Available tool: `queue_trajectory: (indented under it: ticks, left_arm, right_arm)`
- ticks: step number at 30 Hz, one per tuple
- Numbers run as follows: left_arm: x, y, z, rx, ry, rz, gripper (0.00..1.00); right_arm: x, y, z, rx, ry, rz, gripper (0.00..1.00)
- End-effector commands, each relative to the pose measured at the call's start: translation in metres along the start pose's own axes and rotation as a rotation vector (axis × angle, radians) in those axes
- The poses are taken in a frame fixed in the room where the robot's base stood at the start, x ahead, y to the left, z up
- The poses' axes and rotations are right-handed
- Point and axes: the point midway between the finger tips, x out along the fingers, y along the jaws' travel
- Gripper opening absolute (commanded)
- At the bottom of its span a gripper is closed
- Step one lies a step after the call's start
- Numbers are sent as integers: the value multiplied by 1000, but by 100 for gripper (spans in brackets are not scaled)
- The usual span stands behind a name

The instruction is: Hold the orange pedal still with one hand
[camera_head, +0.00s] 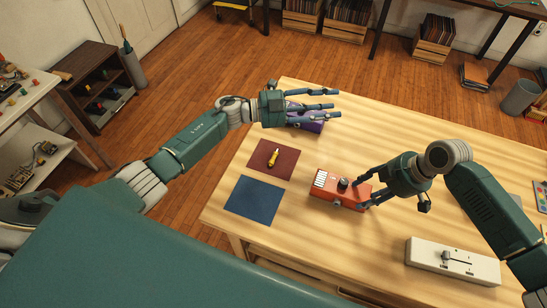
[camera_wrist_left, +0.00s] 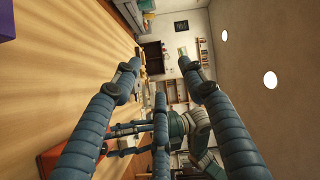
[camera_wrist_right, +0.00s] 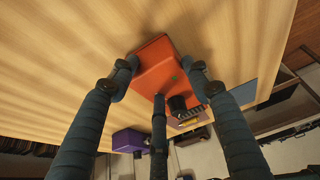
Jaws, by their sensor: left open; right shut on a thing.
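The orange pedal (camera_head: 352,197) lies on the wooden table, with a black knob and a pale striped panel at its left end. My right gripper (camera_head: 366,196) is shut on the pedal's right end. In the right wrist view the orange pedal (camera_wrist_right: 158,68) sits between the fingers of my right gripper (camera_wrist_right: 163,80), its knob facing the camera. My left gripper (camera_head: 325,105) is open above the table's far side, over a purple box, apart from the orange pedal. The left wrist view shows the open fingers of my left gripper (camera_wrist_left: 162,80) with nothing between them.
The purple box (camera_head: 308,122) is partly hidden by my left fingers. A yellow object (camera_head: 273,158) lies on a dark red mat (camera_head: 286,148). A blue mat (camera_head: 254,200) is bare. A white box with a slider (camera_head: 425,255) stands at the front right.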

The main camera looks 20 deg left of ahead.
Motion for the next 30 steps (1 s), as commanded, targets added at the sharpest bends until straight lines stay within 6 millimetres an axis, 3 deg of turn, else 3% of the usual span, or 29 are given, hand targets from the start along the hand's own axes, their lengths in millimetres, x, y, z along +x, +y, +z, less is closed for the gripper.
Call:
queue_trajectory:
  ticks: [1,3,5,7,9,12,18,23,30]
  left_arm:
    - [12,9,-26,91,91,123,42]
    - [14,33,-54,200,195,315,42]
    - [7,56,-68,289,261,490,42]
    - [-12,80,-71,385,307,704,42]
    - [-38,96,-63,470,318,913,42]
    - [-80,102,-40,567,280,1179,42]
    - [-142,84,0,674,145,1514,42]
    - [-158,82,14,697,94,1600,42]
    - [-158,121,30,697,93,1605,42]
  right_arm:
    - [9,-7,9,5,-17,-18,17]
    - [9,-7,9,5,-17,-18,17]
    - [9,-7,9,5,-17,-18,17]
    - [9,-7,9,5,-18,-18,17]
    - [9,-7,9,5,-18,-18,17]
    - [9,-7,9,5,-18,-18,17]
    - [9,-7,9,5,-18,-18,17]
    - [9,-7,9,5,-18,-18,16]
    - [9,-7,9,5,-18,-18,16]
